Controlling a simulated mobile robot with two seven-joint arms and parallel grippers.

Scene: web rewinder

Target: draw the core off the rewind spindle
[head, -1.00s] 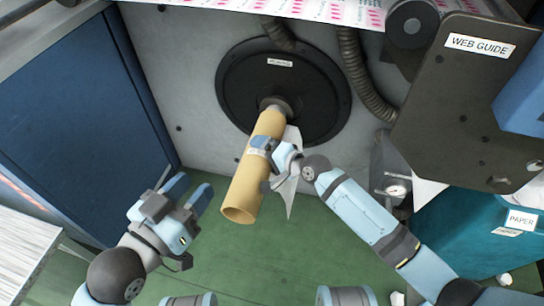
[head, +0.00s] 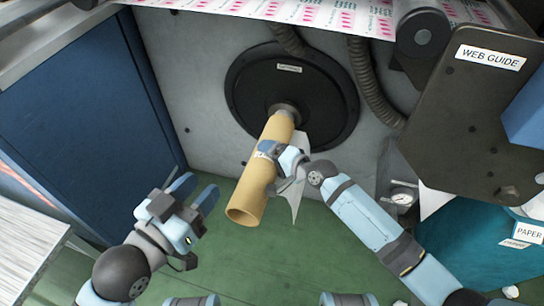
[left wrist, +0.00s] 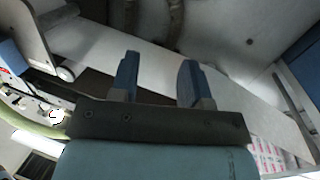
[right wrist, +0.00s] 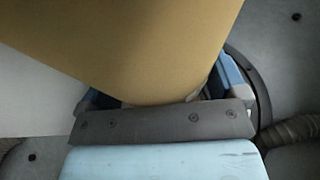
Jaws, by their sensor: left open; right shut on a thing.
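The tan cardboard core (head: 252,190) points out and down from the rewind spindle (head: 284,110) on the round black plate (head: 330,100) in the head view. Its far end meets the spindle's grey collar; how far the spindle reaches inside is hidden. My right gripper (head: 270,152) is shut on the core, gripping it from the right about midway. The core fills much of the right wrist view (right wrist: 130,45). My left gripper (head: 192,192) is open and empty, left of the core's open near end and apart from it. Its fingers also show in the left wrist view (left wrist: 158,78).
A torn white paper piece (head: 297,190) hangs beside the core on the right. The web guide panel (head: 470,110) and a gauge (head: 402,197) stand at the right. A blue cabinet (head: 85,120) is at the left.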

